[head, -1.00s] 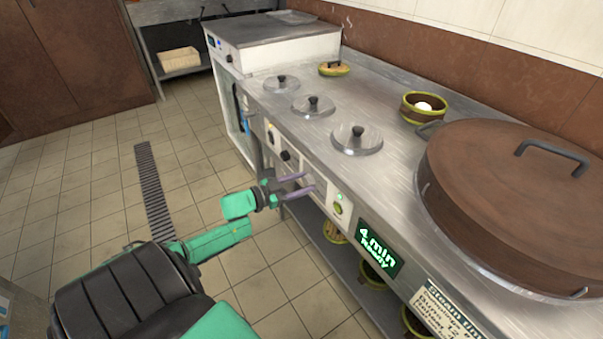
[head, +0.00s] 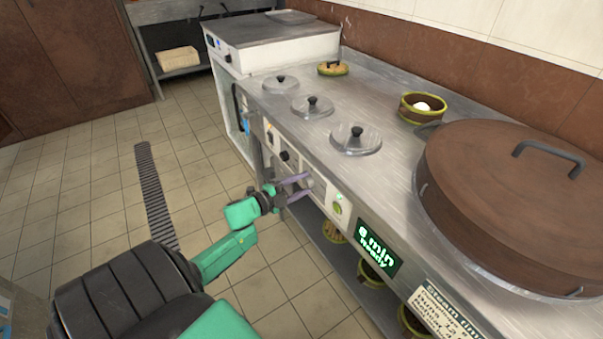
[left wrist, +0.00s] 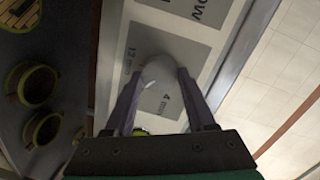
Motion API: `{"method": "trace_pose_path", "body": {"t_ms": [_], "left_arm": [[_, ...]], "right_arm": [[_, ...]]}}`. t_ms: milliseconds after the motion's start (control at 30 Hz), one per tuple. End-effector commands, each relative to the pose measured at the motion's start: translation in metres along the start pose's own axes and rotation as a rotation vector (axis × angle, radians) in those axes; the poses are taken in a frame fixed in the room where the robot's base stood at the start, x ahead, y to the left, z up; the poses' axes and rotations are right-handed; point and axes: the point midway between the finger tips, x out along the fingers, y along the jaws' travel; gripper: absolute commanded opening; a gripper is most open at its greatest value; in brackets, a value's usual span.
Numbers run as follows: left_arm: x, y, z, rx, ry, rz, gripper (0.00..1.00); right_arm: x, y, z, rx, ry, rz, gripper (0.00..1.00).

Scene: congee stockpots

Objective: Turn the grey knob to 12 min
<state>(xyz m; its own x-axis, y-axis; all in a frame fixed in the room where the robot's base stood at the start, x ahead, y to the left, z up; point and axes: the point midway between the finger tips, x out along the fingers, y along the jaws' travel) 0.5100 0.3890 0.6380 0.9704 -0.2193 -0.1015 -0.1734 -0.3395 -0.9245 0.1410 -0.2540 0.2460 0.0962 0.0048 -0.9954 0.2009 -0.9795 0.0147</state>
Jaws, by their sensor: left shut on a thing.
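The grey knob (left wrist: 160,70) sits on the front panel of the steel counter, between the two fingers of my left gripper (left wrist: 162,88). In the head view, my left gripper (head: 300,188) reaches the panel from the left and is shut on the knob, which is mostly hidden there. Around the knob, the wrist view shows grey labels reading "12 min" (left wrist: 132,64) and "4 min" (left wrist: 168,100), plus a partly cut-off one ending in "ow". The display (head: 376,250) to the right appears to read "8 min Ready". My right gripper is not in view.
A green button (head: 337,208) is just right of the knob, and a black knob (head: 285,156) is to its left. Lidded pots (head: 356,138) and a large brown lid (head: 505,200) are on the counter. Bowls (head: 378,275) stand on the shelf below.

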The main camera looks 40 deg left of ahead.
Motion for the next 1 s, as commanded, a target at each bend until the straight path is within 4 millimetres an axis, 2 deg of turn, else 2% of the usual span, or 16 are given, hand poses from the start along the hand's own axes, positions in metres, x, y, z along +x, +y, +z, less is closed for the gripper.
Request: {"method": "trace_pose_path", "body": {"t_ms": [267, 533, 767, 1000], "left_arm": [[0.0, 0.005, 0.0, 0.259, -0.016, -0.028, 0.0], [0.001, 0.008, 0.001, 0.514, -0.034, -0.053, 0.0], [0.001, 0.009, 0.001, 0.716, -0.048, -0.074, 0.0], [0.001, 0.009, 0.001, 0.874, -0.058, -0.089, 0.0]], "right_arm": [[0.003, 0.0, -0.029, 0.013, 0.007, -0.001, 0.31], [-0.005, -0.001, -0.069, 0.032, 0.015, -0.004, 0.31], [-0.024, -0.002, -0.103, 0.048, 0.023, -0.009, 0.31], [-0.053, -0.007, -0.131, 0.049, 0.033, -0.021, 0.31]]}}
